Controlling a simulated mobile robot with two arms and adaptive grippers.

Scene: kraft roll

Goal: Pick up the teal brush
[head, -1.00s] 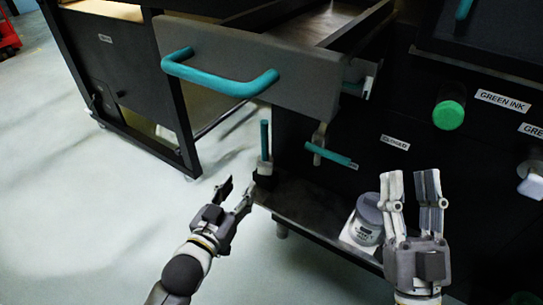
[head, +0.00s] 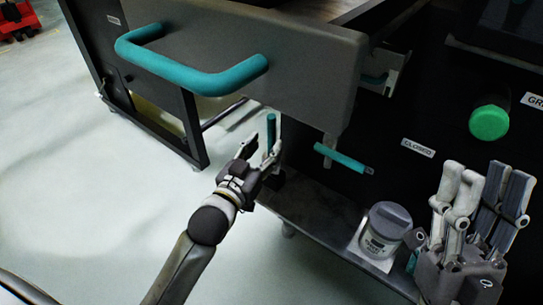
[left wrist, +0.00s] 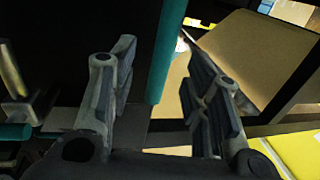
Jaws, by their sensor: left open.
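The teal brush (head: 270,124) stands upright, its teal handle showing by the edge of the low shelf under the drawer. Its lower end is hidden behind my left gripper (head: 264,143). That gripper is open, with a finger on each side of the handle in the head view. In the left wrist view the teal handle (left wrist: 166,55) rises between the two open fingers (left wrist: 160,62), and I cannot tell whether it touches either. My right gripper (head: 484,195) is open and empty at the lower right.
A pulled-out drawer with a big teal handle (head: 205,82) hangs above my left gripper. A teal lever (head: 341,158) sticks out of the black cabinet front. A lidded jar (head: 382,232) stands on the low shelf (head: 318,220).

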